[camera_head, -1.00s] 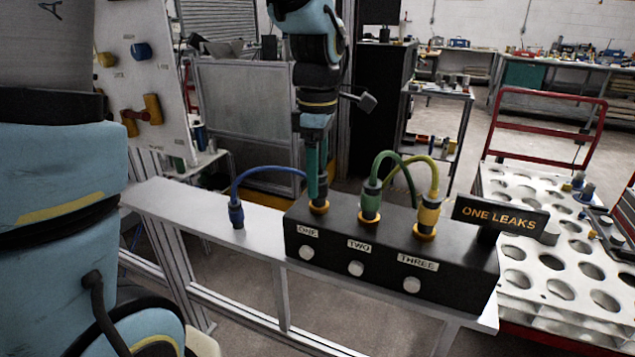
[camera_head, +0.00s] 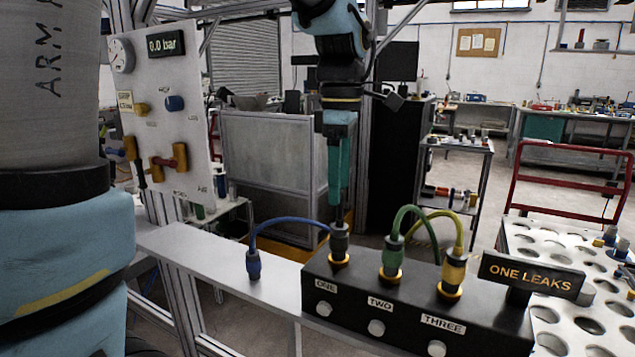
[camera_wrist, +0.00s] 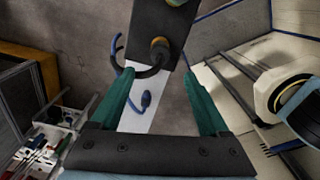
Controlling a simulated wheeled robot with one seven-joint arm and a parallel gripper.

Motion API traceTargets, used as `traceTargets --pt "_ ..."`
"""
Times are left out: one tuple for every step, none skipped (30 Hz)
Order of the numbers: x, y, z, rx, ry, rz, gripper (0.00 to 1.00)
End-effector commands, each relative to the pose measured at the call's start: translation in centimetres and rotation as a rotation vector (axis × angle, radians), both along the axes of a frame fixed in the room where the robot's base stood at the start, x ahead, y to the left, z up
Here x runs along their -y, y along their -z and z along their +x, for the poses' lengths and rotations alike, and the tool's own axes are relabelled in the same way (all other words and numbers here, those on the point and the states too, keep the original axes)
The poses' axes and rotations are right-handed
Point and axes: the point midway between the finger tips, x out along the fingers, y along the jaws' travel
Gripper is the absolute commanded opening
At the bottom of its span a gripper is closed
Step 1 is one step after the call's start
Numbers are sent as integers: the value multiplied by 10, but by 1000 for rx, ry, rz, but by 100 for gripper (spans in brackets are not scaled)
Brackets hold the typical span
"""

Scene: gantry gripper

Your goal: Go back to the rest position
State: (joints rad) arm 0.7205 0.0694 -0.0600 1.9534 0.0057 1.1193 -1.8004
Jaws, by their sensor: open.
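My gripper (camera_head: 340,200) hangs pointing down above port one of the black block (camera_head: 405,305), its teal fingers open and apart from the dark connector (camera_head: 339,243) seated there. A blue hose (camera_head: 290,220) runs from that connector to a blue plug (camera_head: 254,265) on the grey rail. In the wrist view, my gripper (camera_wrist: 158,74) has its two fingers spread with nothing held between them. The connector (camera_wrist: 160,48) shows beyond the tips, and the blue plug (camera_wrist: 146,101) lies lower in the picture.
Green (camera_head: 392,262) and yellow (camera_head: 453,270) connectors stand in ports two and three, joined by arching hoses. A sign (camera_head: 531,275) reads "ONE LEAKS". A panel (camera_head: 165,125) with valves and a "0.0 bar" display (camera_head: 166,44) stands left. A perforated tray (camera_head: 560,255) is right.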

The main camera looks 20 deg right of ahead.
Motion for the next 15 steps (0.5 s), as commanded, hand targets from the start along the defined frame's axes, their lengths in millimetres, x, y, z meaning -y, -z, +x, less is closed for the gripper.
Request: traceTargets --pt "0 0 0 0 0 0 79" --pt "-1 1 0 0 3 0 79" --pt "-3 2 2 0 10 0 79" --pt "-6 5 3 0 20 0 79" --pt "-10 8 6 2 35 -1 79" --pt "-17 13 9 4 63 -3 79" --pt "-24 18 13 6 90 -5 79" --pt "-32 24 16 10 124 -7 79" --pt "-45 33 22 14 175 -10 79" --pt "-55 40 25 19 217 -12 79" --pt "-66 47 29 24 262 -14 79" --pt "-82 57 33 32 324 -15 79" --pt "-93 64 35 39 372 -16 79" --pt "-104 71 37 46 419 -16 79" --pt "-120 81 39 55 483 -14 79"
